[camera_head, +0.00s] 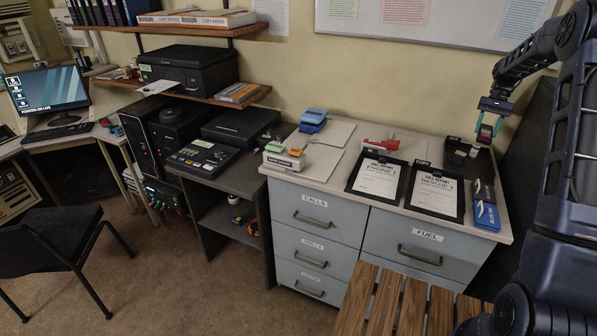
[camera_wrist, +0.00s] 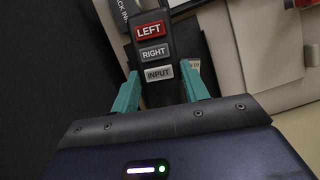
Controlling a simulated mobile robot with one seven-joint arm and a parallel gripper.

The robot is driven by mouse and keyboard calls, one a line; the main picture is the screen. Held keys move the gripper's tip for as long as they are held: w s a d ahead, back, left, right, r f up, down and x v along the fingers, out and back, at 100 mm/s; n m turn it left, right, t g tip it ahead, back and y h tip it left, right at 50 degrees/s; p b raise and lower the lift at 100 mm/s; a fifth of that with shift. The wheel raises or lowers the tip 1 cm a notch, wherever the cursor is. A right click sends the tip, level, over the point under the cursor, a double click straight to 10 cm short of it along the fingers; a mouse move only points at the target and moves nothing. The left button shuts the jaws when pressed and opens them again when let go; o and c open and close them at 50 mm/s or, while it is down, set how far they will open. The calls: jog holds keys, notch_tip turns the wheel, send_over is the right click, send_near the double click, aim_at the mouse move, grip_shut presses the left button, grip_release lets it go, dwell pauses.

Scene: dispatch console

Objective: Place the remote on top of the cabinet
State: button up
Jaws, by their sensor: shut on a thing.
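My gripper (camera_head: 489,124) hangs above the back right part of the grey-blue drawer cabinet (camera_head: 385,236). In the wrist view its teal fingers (camera_wrist: 164,92) are shut on the remote (camera_wrist: 156,96), a dark bar with a red LEFT button and grey RIGHT and INPUT buttons. In the head view the remote is too small to make out clearly between the fingers.
A slatted wooden surface (camera_head: 412,308) is in front. A whiteboard (camera_head: 440,22) hangs behind.

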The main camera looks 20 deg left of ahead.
jog(key=a+n+t+h, duration=0.4)
jog(key=a+n, duration=1.1)
jog(key=a, duration=2)
jog(key=n+t+y, duration=0.3)
jog(key=n+t, duration=0.2)
jog(key=n, duration=1.8)
send_over(249, 178)
jog(key=s, duration=0.2)
jog(key=f, duration=2.4)
jog(key=shift+w+f, duration=0.25)
jog(key=shift+f, duration=0.1)
jog(key=shift+f, duration=0.15)
